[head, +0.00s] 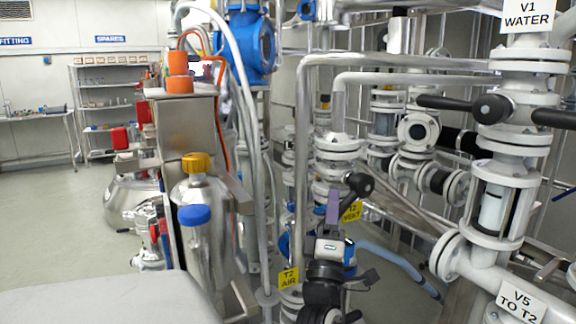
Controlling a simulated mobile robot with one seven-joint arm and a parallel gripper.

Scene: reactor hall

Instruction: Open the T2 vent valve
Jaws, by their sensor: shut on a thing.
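The yellow T2 VENT tag (351,212) hangs near the middle of the head view. Just above it is a valve with a black handle (358,184), beside white flanged pipework. My gripper (336,208) reaches up from below to this handle, left of the tag. It is shut on the handle, but the fingertips are small and partly hidden, so the exact grip is hard to see. The wrist hides the pipes below. The handle's angle against its pipe cannot be told clearly.
A yellow T2 AIR tag (289,278) is low on the left. Black V1 WATER valve handles (490,108) and the V5 TO T2 tag (521,300) are at right. Steel bottles (203,240) stand at left. A blue hose (400,264) runs behind my arm. Floor is free at far left.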

